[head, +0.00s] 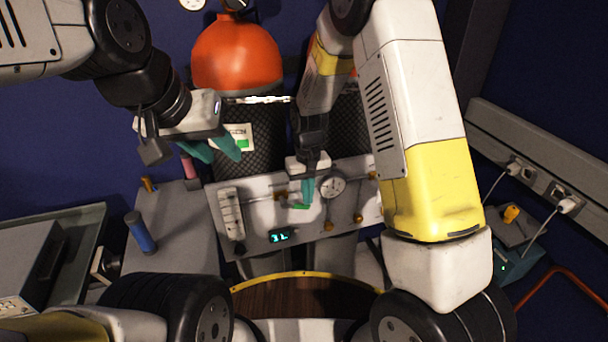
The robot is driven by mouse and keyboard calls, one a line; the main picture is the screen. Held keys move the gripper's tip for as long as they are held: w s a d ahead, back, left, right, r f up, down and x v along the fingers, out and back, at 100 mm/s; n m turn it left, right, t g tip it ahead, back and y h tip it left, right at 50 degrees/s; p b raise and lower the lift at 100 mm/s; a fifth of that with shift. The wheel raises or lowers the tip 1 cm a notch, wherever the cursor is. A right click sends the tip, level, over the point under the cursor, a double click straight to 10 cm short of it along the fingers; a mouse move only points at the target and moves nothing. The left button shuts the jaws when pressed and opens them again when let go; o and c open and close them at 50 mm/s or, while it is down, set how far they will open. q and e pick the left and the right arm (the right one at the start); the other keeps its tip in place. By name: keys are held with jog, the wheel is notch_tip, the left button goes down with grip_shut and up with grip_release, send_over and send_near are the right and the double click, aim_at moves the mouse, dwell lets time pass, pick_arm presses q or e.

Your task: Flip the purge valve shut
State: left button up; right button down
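A grey gas panel (262,207) stands upright in the middle of the head view. A small green lever (301,206), which looks like the purge valve handle, shows on it just below my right fingertips. My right gripper (308,192) points down in front of the panel, its teal fingers close together at the lever. Whether they touch the lever or grip it is not clear, and they hide part of the valve. My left gripper (215,152) is up and to the left, its teal fingers apart and empty, away from the panel.
The panel has a flow tube (231,214), a round gauge (333,184), a lit display (280,236) and brass fittings. Behind it stands a dark cylinder with an orange top (236,55). A blue-handled tool (140,232) is at left. Wall sockets (540,178) are at right.

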aim_at(344, 174)
jog(key=shift+d+f, duration=0.1)
jog(key=shift+f, duration=1.95)
jog(key=shift+a, duration=0.2)
jog(key=w+d+r, duration=0.1)
jog(key=d+r, duration=0.2)
jog(key=w+d+r, duration=0.1)
jog(key=d+r, duration=0.2)
jog(key=d, duration=0.1)
jog(key=w+d+r, duration=0.1)
jog(key=d+r, duration=0.1)
jog(key=d, duration=0.1)
jog(key=shift+w+d+r, duration=0.15)
jog(key=shift+r, duration=0.25)
